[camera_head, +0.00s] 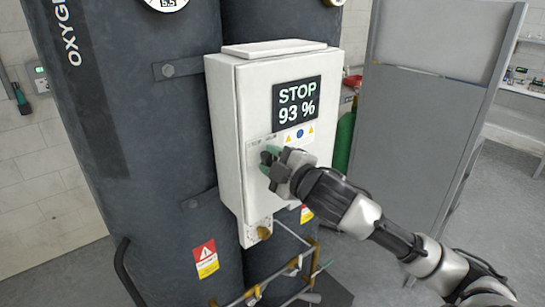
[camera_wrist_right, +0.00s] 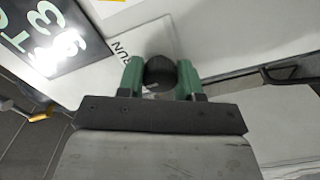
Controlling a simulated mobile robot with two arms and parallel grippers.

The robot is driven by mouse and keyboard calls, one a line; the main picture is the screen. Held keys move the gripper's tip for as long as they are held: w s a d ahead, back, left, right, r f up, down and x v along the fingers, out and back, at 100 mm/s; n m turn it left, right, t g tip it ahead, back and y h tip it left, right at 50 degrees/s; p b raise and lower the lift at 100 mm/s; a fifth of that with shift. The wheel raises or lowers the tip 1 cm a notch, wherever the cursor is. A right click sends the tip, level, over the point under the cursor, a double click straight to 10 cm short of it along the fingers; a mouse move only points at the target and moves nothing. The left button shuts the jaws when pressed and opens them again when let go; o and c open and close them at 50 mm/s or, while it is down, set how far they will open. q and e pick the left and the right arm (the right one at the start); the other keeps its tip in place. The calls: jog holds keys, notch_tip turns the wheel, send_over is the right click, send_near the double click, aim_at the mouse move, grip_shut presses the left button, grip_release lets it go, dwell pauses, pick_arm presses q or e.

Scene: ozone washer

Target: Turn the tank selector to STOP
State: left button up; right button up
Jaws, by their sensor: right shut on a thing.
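The white control box (camera_head: 226,150) is mounted on the dark tanks, and its display (camera_head: 297,103) reads "STOP 93 %". My right gripper (camera_head: 268,160) is at the lower front of the box and covers the selector in the head view. In the right wrist view the selector is a round black knob (camera_wrist_right: 160,73) between the green fingertips of my right gripper (camera_wrist_right: 160,80), which is shut on it. A "RUN" label (camera_wrist_right: 122,53) shows beside the knob; the knob's pointer direction cannot be made out. My left gripper is in neither view.
Dark oxygen tanks (camera_head: 130,100) stand behind and left of the box. Thin pipes (camera_head: 270,283) run below it. A grey panel (camera_head: 415,130) stands to the right, with a green cylinder (camera_head: 344,143) between. Open floor lies at the lower right.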

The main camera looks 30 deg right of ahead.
jog(key=n+p, duration=0.1)
jog(key=n, duration=0.5)
jog(key=shift+f, duration=0.1)
dwell(0.6)
jog(key=o, duration=0.9)
jog(key=s, duration=1.1)
jog(key=shift+d, duration=0.4)
